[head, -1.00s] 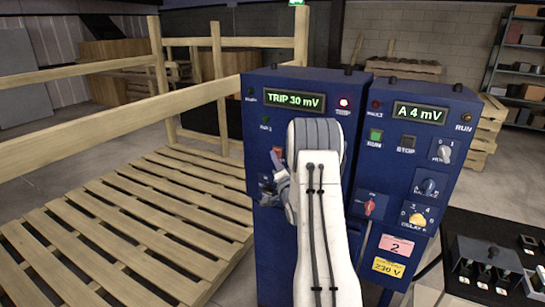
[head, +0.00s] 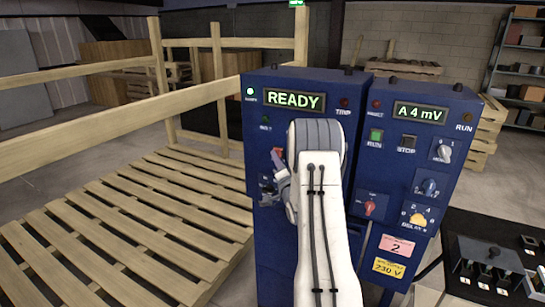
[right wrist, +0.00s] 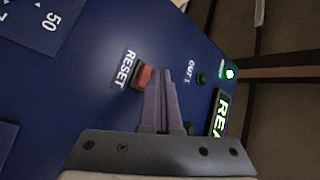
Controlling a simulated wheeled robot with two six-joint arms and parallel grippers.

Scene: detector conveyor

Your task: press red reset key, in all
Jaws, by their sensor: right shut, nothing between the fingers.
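The red reset key (right wrist: 145,76) is on the blue panel beside the word RESET in the right wrist view. Part of it shows in the head view (head: 278,152) on the left blue cabinet (head: 262,230). My right gripper (right wrist: 157,72) is shut and empty, with its fingertips at the key's edge. I cannot tell whether they touch it. In the head view my right gripper (head: 278,161) is just below the key, and my arm hides the middle of the cabinet. The display (head: 295,100) reads READY, with a bright lamp (head: 250,91) to its left. My left gripper is not in view.
A second blue cabinet (head: 455,155) stands to the right, its display (head: 420,114) reading A 4 mV, with knobs and RUN and STOP buttons. A wooden pallet floor (head: 120,230) with rails lies left. A black table (head: 470,225) with a box is at the lower right.

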